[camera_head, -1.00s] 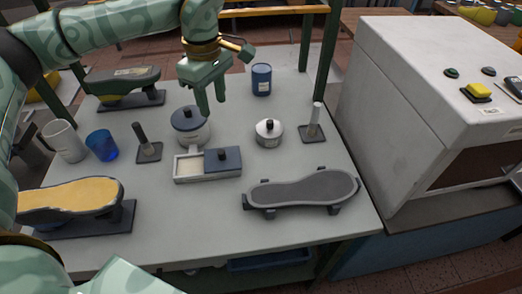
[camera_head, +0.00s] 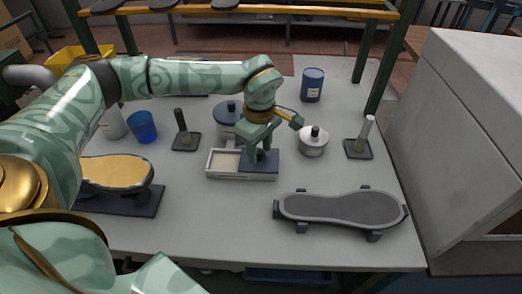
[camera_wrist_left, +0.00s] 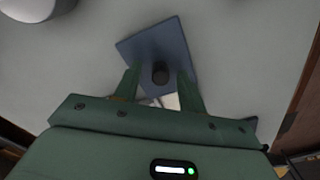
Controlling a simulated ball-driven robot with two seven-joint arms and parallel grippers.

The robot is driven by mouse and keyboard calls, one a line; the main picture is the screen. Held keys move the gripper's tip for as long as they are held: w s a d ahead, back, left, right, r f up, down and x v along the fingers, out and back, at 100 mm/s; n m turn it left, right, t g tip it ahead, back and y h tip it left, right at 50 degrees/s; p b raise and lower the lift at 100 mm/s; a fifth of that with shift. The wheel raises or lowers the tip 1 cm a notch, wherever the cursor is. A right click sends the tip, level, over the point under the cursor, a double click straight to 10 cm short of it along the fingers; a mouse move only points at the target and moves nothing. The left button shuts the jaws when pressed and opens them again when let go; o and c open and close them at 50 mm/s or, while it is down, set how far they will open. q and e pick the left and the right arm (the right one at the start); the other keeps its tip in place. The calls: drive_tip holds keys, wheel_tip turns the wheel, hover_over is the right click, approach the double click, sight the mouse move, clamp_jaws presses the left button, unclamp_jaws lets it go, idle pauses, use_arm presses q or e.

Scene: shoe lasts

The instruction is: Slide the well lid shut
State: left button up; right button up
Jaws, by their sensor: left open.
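The well is a pale rectangular tray (camera_head: 224,173) in the middle of the table. Its dark blue-grey lid (camera_head: 270,168) covers the right part, and the left part shows a cream inside. My left gripper (camera_head: 262,156) is down at the lid. In the left wrist view the lid (camera_wrist_left: 158,40) has a round black knob (camera_wrist_left: 160,73) between the two open fingers (camera_wrist_left: 158,85). I cannot tell whether the fingers touch the knob. My right gripper is not in view.
A blue-lidded pot (camera_head: 226,118) stands close behind the well, and a pale pot with a black knob (camera_head: 313,142) to its right. A grey shoe last (camera_head: 340,208) lies in front right. The table front between is clear.

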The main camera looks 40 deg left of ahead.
use_arm(q)
drive_tip(key=shift+f, duration=0.15)
drive_tip(key=shift+c, duration=0.3)
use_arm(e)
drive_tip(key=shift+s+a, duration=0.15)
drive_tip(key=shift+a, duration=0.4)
use_arm(q)
clamp_jaws()
drive_tip(key=shift+s+a, duration=0.15)
drive_tip(key=s+a+p, duration=0.1)
drive_tip(key=a, duration=0.1)
drive_tip(key=s+a+p, duration=0.3)
drive_tip(key=a+p, duration=0.1)
drive_tip(key=a, duration=0.1)
drive_tip(key=shift+s+r, duration=0.15)
drive_tip(key=shift+r, duration=0.05)
drive_tip(key=shift+a+f, duration=0.1)
drive_tip(key=shift+a, duration=0.05)
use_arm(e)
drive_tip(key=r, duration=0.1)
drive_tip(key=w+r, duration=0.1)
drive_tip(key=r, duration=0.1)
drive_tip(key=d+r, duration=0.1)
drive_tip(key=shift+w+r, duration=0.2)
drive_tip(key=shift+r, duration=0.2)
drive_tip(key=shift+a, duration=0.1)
